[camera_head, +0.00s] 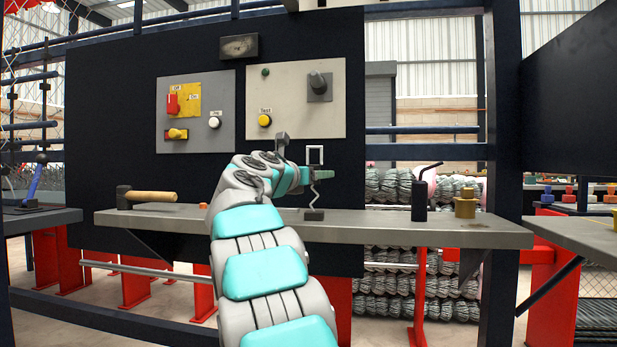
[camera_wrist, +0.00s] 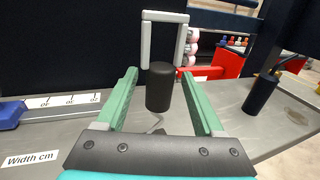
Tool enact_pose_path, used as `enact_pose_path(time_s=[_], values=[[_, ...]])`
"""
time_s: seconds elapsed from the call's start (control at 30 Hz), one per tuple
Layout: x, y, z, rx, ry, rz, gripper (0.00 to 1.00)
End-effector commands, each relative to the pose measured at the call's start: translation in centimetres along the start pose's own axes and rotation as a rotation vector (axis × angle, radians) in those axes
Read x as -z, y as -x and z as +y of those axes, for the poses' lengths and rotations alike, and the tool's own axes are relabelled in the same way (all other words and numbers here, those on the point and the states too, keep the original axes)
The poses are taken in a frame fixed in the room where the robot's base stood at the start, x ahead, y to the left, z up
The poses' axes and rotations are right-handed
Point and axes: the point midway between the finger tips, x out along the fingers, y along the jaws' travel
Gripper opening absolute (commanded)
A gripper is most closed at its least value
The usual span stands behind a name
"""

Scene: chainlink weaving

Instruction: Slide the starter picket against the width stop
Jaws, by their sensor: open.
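My gripper (camera_head: 325,173) is open above the grey bench and also shows in the wrist view (camera_wrist: 159,76), with its two green fingers spread apart. A dark cylinder (camera_wrist: 160,88) shows between the fingers in the wrist view; I cannot tell whether they touch it. A thin zigzag wire (camera_head: 315,192), apparently the starter picket, stands below the gripper at a small dark block (camera_head: 314,215). A short bit of bent wire (camera_wrist: 156,122) shows below the cylinder. A blue block (camera_wrist: 10,114), likely the width stop, sits at the left beside a scale marked "Width cm" (camera_wrist: 30,159).
A white inverted-U frame (camera_wrist: 165,17) rises behind the cylinder. A hammer (camera_head: 150,196) lies at the bench's left. A black can with a spout (camera_head: 419,200) and a brass-coloured part (camera_head: 465,204) stand at the right. A control panel (camera_head: 296,100) is behind.

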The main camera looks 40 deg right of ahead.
Motion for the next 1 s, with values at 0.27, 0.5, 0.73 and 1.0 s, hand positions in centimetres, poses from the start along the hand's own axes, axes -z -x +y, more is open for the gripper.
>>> enact_pose_path(time_s=[0.27, 0.5, 0.73, 1.0], values=[[0.1, -2.5, 0.1, -0.001, -0.001, 0.002, 0.7], [0.0, -3.0, 0.0, -0.001, -0.002, 0.0, 0.7], [0.0, -3.0, 0.0, -0.001, -0.002, 0.0, 0.62], [0.0, -3.0, 0.1, -0.001, -0.002, 0.0, 0.32]])
